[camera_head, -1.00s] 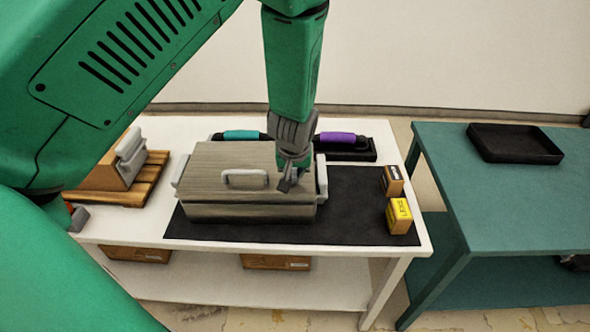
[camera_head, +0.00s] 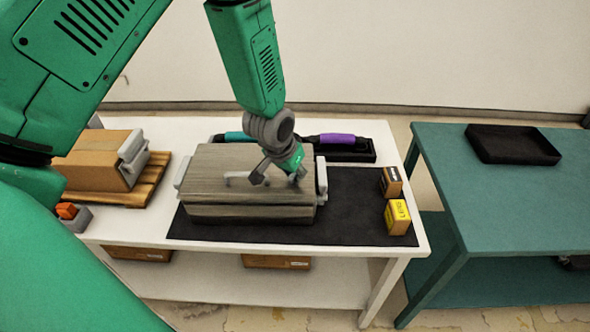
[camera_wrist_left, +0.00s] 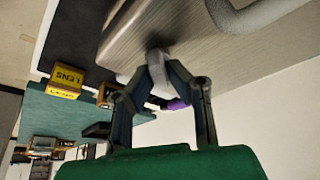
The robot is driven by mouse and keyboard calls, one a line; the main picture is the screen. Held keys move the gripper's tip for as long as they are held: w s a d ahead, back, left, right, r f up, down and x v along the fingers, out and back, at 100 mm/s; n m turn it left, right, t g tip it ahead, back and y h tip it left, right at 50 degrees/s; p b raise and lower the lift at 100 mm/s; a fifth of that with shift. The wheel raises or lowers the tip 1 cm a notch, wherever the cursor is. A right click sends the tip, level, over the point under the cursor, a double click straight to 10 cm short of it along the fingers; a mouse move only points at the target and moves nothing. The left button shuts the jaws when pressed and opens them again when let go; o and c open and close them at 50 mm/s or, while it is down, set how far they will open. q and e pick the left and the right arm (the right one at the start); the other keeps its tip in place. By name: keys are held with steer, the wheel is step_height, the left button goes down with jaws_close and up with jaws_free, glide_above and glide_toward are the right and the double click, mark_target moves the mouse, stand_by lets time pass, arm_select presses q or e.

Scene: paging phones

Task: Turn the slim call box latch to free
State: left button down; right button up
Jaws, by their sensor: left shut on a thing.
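The slim call box (camera_head: 250,195) is a wood-grained grey box on the black mat (camera_head: 345,215). A pale lid handle (camera_head: 235,174) is on its top, with light grey side pieces at both ends; the right one (camera_head: 321,180) sticks up beside the lid. My left gripper (camera_head: 277,180) is over the lid's right part, tilted. In the left wrist view its fingertips (camera_wrist_left: 158,62) meet by the lid edge, shut on a small grey part that I take for the latch. The fingers mostly hide it, so its turn cannot be read. My right gripper is out of view.
A teal and a purple handset (camera_head: 343,138) lie in a black tray behind the box. Two small cartons, one yellow (camera_head: 397,216), stand at the mat's right. A brown box (camera_head: 98,163) on a wooden pallet stands left. A teal table (camera_head: 510,195) with a black tray (camera_head: 512,143) stands right.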

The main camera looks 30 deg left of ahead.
arm_select(q)
steer(key=m+h+p, duration=0.1)
steer(key=m, duration=0.2)
steer(key=m+h, duration=0.1)
steer(key=m, duration=0.2)
steer(key=shift+w+a+r+m+g+h+p, duration=0.1)
steer(key=shift+a+m+g+h+p, duration=0.05)
steer(key=shift+m+g+h+p, duration=0.2)
steer(key=shift+m+h, duration=0.25)
steer(key=shift+m, duration=0.9)
steer(key=shift+m+g, duration=0.65)
steer(key=shift+m, duration=0.45)
steer(key=shift+h, duration=0.3)
steer(key=c, duration=1.6)
jaws_free()
steer(key=shift+o, duration=0.2)
steer(key=shift+a, duration=0.1)
